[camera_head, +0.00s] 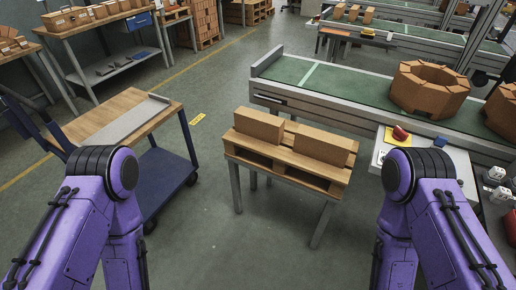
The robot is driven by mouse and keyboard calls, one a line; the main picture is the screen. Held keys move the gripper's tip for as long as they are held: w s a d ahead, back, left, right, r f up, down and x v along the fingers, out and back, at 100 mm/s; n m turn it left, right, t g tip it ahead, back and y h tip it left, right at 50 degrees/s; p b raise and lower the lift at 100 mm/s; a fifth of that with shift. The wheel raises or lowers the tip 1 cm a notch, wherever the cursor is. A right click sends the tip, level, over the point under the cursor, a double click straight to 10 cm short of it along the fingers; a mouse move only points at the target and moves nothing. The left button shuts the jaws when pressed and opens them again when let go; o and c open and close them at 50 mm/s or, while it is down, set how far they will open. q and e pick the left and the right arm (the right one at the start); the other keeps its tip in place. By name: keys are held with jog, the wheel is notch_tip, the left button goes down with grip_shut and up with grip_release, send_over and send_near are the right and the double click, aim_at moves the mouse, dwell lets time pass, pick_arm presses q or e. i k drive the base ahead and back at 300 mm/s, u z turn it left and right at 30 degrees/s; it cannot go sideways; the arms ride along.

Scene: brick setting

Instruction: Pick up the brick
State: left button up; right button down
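Two tan bricks lie on a small wooden pallet stand (240,151) in the middle of the head view. The left brick (259,124) sits toward the stand's back left. The right brick (321,147) sits toward its right side, with a small gap between the two. My purple left and right arms rise from the bottom corners and bend down at the elbows. Both grippers are outside the picture, and neither arm touches the bricks or the stand.
A conveyor (335,85) with a green belt runs behind the stand and carries an octagonal brick ring (428,90). A control panel with a red button (400,133) is at right. A blue cart (165,180) stands at left. Floor around the stand is clear.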

aim_at(266, 127)
jog(key=z, duration=0.4)
jog(key=k, duration=0.2)
jog(key=u, duration=1.25)
jog(key=i, duration=0.9)
jog(key=z, duration=0.6)
jog(key=i, duration=0.65)
jog(key=z, duration=0.8)
